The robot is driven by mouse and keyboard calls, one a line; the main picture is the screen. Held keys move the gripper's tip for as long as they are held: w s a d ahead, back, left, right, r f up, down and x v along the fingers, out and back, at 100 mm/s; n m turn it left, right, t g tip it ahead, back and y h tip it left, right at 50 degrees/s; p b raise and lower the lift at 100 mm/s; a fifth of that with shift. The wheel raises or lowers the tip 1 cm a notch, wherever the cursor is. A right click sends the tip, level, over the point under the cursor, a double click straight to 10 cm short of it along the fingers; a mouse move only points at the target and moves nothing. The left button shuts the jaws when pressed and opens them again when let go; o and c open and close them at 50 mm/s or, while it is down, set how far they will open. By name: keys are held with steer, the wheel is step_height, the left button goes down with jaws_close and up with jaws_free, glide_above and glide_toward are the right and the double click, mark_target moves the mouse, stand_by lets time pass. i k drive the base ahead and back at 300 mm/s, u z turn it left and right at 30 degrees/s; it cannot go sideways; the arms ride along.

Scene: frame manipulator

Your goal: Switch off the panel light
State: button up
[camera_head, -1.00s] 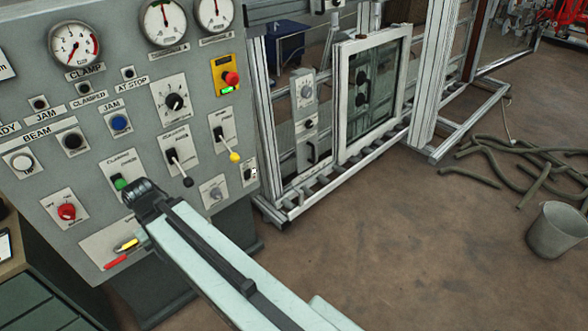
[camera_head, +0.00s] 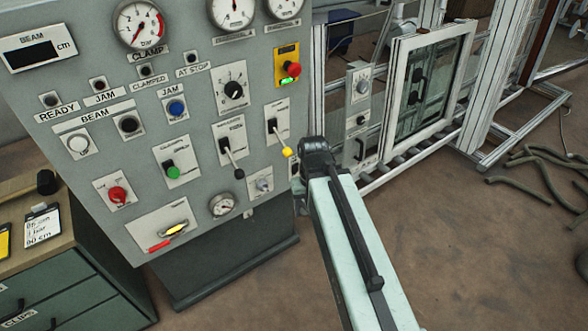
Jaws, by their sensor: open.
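The grey control panel (camera_head: 95,75) fills the left and middle of the view. At its right edge a small pale switch plate (camera_head: 295,168) shows only in part beside my arm; its setting is hidden. No label that I can read marks a panel light. My arm (camera_head: 350,240) reaches up from the lower right, and its dark end joint (camera_head: 317,152) overlaps the panel's right edge. My gripper's fingers are not visible, so I cannot tell whether they touch anything.
A yellow-tipped lever (camera_head: 288,152) and a black-tipped lever (camera_head: 239,173) stick out left of my arm. A yellow box with a red button (camera_head: 292,69) sits above. A metal frame with a window (camera_head: 432,80) stands right. Hoses (camera_head: 545,170) lie on the floor.

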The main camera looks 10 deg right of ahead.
mark_target(295, 168)
steer(key=k, duration=1.3)
steer(key=u, duration=0.5)
steer(key=i, duration=1.6)
steer(key=u, duration=0.45)
